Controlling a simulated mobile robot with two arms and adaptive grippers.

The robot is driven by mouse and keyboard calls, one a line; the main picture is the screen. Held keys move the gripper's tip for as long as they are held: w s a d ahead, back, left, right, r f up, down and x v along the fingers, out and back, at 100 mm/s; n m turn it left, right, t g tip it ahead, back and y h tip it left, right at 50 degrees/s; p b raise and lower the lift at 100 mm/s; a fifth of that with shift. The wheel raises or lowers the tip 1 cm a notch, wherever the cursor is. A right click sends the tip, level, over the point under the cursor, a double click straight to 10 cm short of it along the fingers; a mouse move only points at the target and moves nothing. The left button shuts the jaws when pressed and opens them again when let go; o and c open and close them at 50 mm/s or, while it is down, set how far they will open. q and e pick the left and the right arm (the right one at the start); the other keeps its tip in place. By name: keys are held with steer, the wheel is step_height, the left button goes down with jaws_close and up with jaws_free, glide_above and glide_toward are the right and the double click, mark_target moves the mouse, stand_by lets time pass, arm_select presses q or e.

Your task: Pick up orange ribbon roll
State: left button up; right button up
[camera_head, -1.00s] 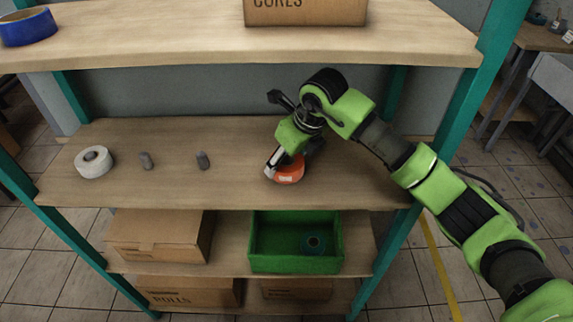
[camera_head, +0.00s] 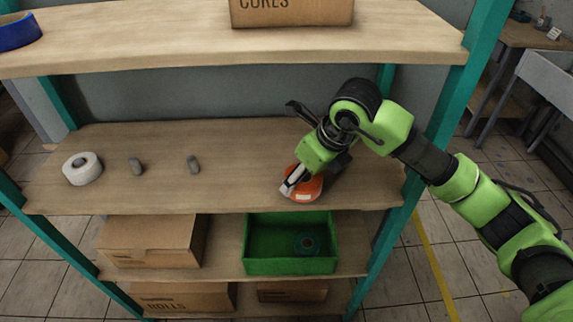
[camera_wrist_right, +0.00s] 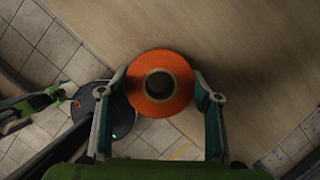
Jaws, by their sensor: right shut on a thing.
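The orange ribbon roll (camera_head: 304,194) is at the right front part of the middle shelf (camera_head: 235,190) in the head view. My right gripper (camera_head: 294,183) is shut on it. In the right wrist view the orange ribbon roll (camera_wrist_right: 160,84) sits between the two fingers of the right gripper (camera_wrist_right: 160,95), one on each side, with its dark core hole facing the camera. Whether the roll touches the shelf or is slightly above it, I cannot tell. My left gripper is not in view.
A teal shelf post (camera_head: 440,150) stands close to my right arm.

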steer(key=s+d+b, duration=0.7)
steer(key=s+d, duration=0.8)
steer(key=s, duration=0.2)
steer(key=shift+s, duration=0.4)
steer(key=shift+d, duration=0.1)
